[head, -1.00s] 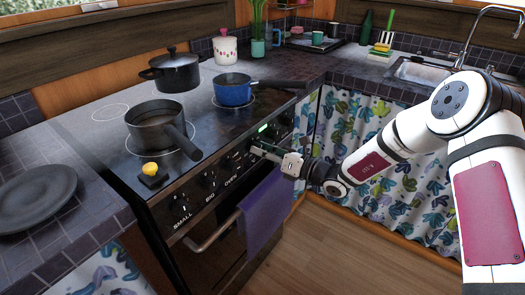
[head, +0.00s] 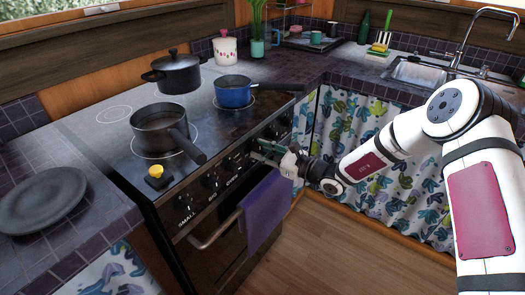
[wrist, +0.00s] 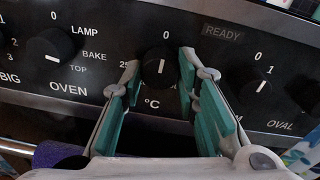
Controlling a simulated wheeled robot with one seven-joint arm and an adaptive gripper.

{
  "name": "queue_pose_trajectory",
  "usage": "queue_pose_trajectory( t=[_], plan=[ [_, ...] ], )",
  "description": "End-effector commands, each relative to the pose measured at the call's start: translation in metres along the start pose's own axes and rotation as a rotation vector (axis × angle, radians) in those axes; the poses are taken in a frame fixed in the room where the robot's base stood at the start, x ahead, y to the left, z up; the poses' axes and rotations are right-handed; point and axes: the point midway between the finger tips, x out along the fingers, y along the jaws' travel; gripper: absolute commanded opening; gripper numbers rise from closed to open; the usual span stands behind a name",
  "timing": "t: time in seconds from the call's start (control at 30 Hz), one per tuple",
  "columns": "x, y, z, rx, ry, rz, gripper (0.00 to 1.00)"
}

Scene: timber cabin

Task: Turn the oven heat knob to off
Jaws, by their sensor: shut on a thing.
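The oven heat knob (wrist: 155,76) is a black round knob above the "°C" label in the wrist view. Its white mark stands nearly upright, below the 0 printed above it. My gripper (wrist: 161,64) is shut on this knob, one finger on each side, with teal pads showing. In the head view my gripper (head: 266,151) reaches the oven's front panel from the right and hides the knob.
The "OVEN" knob (wrist: 52,50) is left of the heat knob, and another knob (wrist: 249,81) is right. A dim READY panel (wrist: 222,33) is between. A purple towel (head: 265,210) hangs below. A blue pot (head: 233,95) stands on the stove.

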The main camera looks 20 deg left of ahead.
Motion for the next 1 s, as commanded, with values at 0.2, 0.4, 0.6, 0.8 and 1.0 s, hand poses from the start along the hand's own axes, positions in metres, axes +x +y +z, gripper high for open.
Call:
queue_pose_trajectory(
  t=[0.2, 0.4, 0.6, 0.8, 1.0],
  plan=[
    [-0.0004, -0.0008, 0.0000, -0.031, 0.002, -0.003, 0.01],
    [-0.0004, -0.0008, -0.0002, -0.034, 0.002, -0.002, 0.01],
    [-0.0004, -0.0008, -0.0003, -0.034, 0.002, -0.002, 0.35],
    [-0.0003, -0.0005, -0.0002, -0.032, 0.002, -0.002, 0.49],
    [-0.0018, -0.0004, -0.0002, -0.031, 0.002, -0.002, 0.49]
  ],
)
